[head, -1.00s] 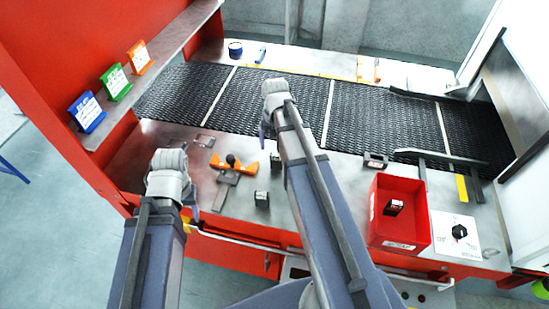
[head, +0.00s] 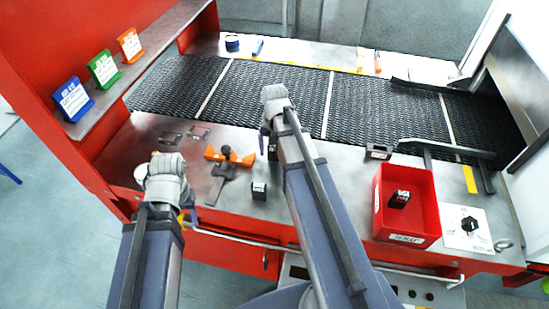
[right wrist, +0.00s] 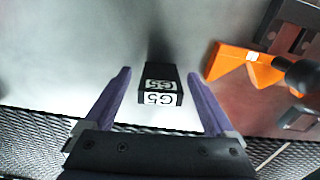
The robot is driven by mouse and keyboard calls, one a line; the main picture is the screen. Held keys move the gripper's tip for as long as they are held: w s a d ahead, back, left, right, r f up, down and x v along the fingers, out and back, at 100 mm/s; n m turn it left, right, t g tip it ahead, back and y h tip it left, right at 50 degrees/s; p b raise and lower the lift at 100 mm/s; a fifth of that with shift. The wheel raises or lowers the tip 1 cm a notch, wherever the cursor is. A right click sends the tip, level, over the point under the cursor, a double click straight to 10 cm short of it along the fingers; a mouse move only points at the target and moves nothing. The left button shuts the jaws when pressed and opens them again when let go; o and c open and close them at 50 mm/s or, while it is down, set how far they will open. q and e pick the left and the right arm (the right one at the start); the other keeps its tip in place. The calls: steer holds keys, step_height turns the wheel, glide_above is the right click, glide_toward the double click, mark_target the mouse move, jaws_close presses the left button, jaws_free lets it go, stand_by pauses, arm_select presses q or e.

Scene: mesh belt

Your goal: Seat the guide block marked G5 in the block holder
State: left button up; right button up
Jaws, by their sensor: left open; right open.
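The guide block marked G5 (right wrist: 160,85) stands on the metal worktop in the right wrist view, its white labels showing. My right gripper (right wrist: 159,76) is open, with one finger on each side of the block and gaps visible. My left gripper (head: 188,205) is open at the bench's front left.
The black mesh belt (head: 290,95) runs behind the worktop. Coloured cards (head: 104,68) stand on the left shelf.

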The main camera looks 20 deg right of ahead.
steer(key=shift+f, duration=0.6)
steer(key=shift+r, duration=0.1)
jaws_close()
